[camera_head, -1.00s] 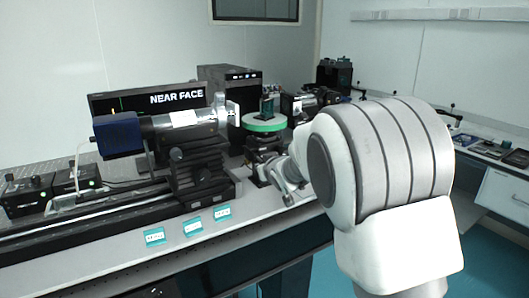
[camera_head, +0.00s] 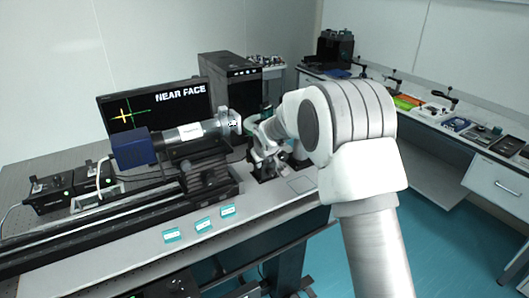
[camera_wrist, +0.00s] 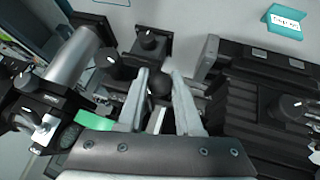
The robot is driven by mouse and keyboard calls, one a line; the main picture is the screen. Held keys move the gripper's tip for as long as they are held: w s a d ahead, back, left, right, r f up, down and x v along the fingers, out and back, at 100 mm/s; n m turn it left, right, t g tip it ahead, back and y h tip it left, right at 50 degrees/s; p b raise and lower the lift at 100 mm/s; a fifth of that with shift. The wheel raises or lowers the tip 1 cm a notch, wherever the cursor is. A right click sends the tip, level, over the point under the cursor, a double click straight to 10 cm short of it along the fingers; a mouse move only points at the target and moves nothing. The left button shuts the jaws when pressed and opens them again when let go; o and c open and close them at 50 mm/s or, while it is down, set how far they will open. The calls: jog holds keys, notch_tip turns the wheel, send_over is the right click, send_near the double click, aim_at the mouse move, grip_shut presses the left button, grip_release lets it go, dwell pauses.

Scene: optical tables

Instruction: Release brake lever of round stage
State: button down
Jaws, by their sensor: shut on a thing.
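In the wrist view the two pale fingers of my gripper (camera_wrist: 158,74) stand on either side of a black ball knob (camera_wrist: 160,84), which appears to be the end of the brake lever; they are shut on it. The lever's shaft is mostly hidden by the fingers. The round stage shows only as a bit of green rim (camera_wrist: 96,136) at the lower left of the wrist view, behind the gripper body. In the head view my arm covers most of the stage.
A blue-ended optical tube (camera_head: 135,149) on a black rail mount stands left of my arm. Behind it a monitor (camera_head: 150,105) reads NEAR FACE. Teal labels (camera_head: 203,225) lie along the table's front edge. A side bench (camera_head: 440,130) holds small parts at right.

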jog(key=shift+w+a+r+g+h+p, duration=0.15)
jog(key=shift+r+g+h+p, duration=0.25)
jog(key=shift+p, duration=0.7)
jog(key=c, duration=0.6)
grip_release()
jog(key=shift+f, duration=0.1)
jog(key=b+v, duration=0.2)
jog(key=v, duration=1.5)
jog(key=shift+r, duration=0.3)
jog(key=shift+w, duration=0.1)
